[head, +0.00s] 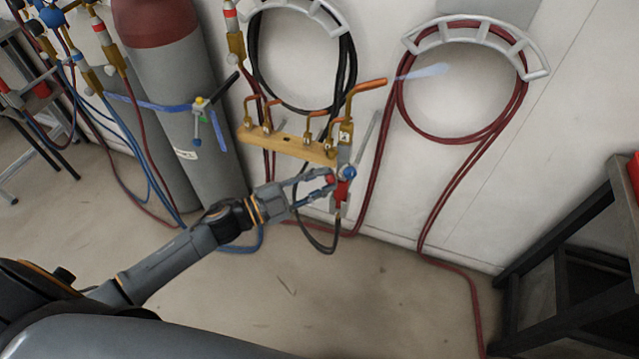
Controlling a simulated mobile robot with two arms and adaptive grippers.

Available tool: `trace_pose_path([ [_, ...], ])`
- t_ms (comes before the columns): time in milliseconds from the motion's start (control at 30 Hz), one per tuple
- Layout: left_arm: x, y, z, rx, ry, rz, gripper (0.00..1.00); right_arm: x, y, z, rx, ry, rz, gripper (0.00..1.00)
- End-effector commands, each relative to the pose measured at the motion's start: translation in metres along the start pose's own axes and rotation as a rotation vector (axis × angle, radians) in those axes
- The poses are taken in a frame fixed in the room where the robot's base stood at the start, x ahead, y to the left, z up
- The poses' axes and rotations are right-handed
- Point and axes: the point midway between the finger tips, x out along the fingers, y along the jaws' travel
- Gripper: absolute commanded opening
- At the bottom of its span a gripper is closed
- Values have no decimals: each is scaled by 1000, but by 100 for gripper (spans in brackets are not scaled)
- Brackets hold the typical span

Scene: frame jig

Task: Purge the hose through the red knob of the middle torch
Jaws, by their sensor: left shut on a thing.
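A torch hangs upright at the wall, with a red lower body (341,191) and a copper nozzle (368,86) bent to the right. A blue knob (349,173) is on its right side. The red knob (330,179) is on its left side, partly hidden by my fingers. My left gripper (328,182) reaches in from the lower left and is shut on the red knob. A pale bluish streak (425,72) extends right from just beyond the nozzle tip. A black hose (322,247) loops below the torch. My right gripper is out of view.
A yellow bar (285,146) with several copper tips is left of the torch. Hose hangers hold a black coil (258,75) and a red coil (402,105). Grey cylinders (185,80) stand left. A dark table (570,250) stands right. The floor between is mostly clear.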

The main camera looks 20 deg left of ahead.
Motion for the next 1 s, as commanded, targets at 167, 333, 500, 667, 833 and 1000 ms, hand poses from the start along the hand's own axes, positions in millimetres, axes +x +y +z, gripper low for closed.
trace_pose_path([
  [167,0,1,2,148,9,0,0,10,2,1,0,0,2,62],
  [333,0,2,1,261,16,0,0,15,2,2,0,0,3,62],
  [500,0,1,1,340,20,0,0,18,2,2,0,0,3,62],
  [667,0,1,1,383,22,0,0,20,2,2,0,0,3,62],
  [833,0,1,1,402,23,0,0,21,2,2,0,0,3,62],
  [1000,0,1,1,405,23,0,0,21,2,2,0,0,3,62],
])
